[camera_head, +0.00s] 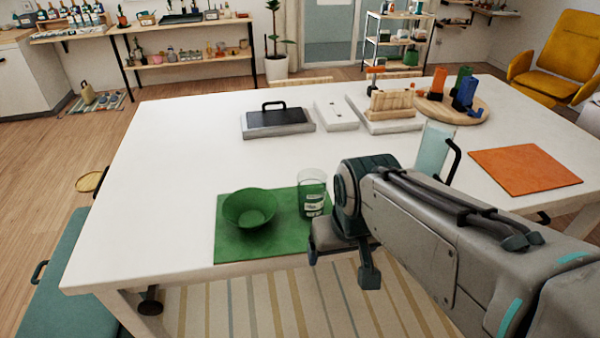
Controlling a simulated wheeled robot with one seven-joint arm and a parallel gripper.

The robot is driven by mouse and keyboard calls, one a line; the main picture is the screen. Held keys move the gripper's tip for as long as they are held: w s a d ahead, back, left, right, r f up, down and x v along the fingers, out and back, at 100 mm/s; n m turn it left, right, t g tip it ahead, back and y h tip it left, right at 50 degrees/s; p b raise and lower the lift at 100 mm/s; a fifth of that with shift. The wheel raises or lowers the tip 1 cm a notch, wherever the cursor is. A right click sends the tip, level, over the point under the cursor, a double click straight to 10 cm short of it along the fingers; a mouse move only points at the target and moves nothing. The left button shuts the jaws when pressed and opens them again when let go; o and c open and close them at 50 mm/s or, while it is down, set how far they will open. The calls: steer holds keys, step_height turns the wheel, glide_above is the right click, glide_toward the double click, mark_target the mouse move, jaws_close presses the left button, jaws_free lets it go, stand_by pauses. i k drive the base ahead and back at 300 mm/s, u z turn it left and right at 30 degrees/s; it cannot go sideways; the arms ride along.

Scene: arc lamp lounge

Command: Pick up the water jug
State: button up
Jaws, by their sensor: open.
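The water jug (432,148) is a tall, clear, bluish vessel with a black handle on its right side. It stands upright on the white table (180,165), behind my arm, which hides its lower part. My gripper (341,264) is open and points down at the table's front edge, in front and to the left of the jug. No contact between it and the jug shows.
A green mat (235,246) holds a green bowl (250,208) and a clear labelled glass (312,192) close behind my gripper. An orange mat (525,168) lies right of the jug. A round board (435,112) with coloured bottles stands behind it. The table's left side is clear.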

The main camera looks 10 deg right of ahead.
mark_target(440, 132)
steer(key=u, duration=1.85)
steer(key=k, duration=0.85)
steer(key=z, duration=1.95)
steer(key=i, duration=0.5)
steer(key=u, duration=0.05)
